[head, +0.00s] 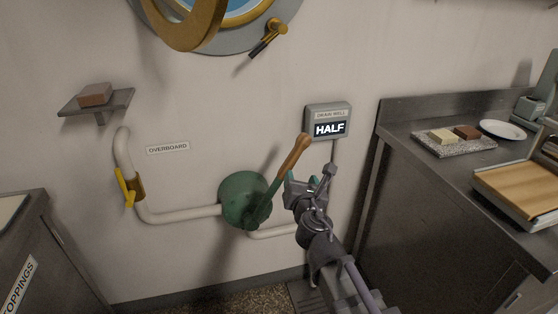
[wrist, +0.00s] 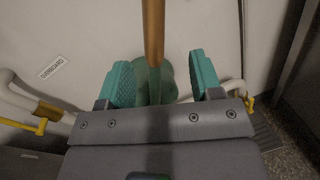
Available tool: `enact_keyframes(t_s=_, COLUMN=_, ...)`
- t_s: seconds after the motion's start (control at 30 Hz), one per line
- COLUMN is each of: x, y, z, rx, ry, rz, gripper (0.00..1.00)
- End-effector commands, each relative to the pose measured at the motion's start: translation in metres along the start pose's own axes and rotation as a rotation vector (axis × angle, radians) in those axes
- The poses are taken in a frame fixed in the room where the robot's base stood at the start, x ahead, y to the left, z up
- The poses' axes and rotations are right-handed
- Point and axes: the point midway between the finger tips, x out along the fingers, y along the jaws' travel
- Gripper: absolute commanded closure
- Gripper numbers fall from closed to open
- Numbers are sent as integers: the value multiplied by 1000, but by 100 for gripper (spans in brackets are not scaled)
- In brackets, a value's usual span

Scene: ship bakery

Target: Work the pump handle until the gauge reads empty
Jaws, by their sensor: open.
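The pump handle (head: 294,156) has a brown wooden grip on a green lever and leans up to the right from the round green pump body (head: 240,200) on the wall. The gauge (head: 329,128), labelled DRAIN WELL, reads HALF. My gripper (head: 303,190) is just right of the handle's lower part. In the wrist view my gripper (wrist: 160,82) is open, its teal pads apart. The brown handle (wrist: 153,30) rises in the gap between the pads, apart from both. Its lower end and the pump body (wrist: 155,78) are partly hidden by my gripper.
A white pipe (head: 180,215) with a yellow valve lever (head: 125,187) runs left of the pump, under the OVERBOARD label (head: 167,148). A steel counter (head: 415,165) stands right, another cabinet (head: 40,250) left. A small shelf (head: 117,101) and a porthole (head: 215,20) are above.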

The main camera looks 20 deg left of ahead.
Motion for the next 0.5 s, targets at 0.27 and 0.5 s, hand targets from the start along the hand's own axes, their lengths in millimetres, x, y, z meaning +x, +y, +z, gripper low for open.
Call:
enact_keyframes(t_s=0.27, x=-2, y=1, z=8, rx=183, ry=-37, rz=6, gripper=41)
enact_keyframes(t_s=0.5, x=18, y=2, z=9, rx=182, ry=-37, rz=6, gripper=41)
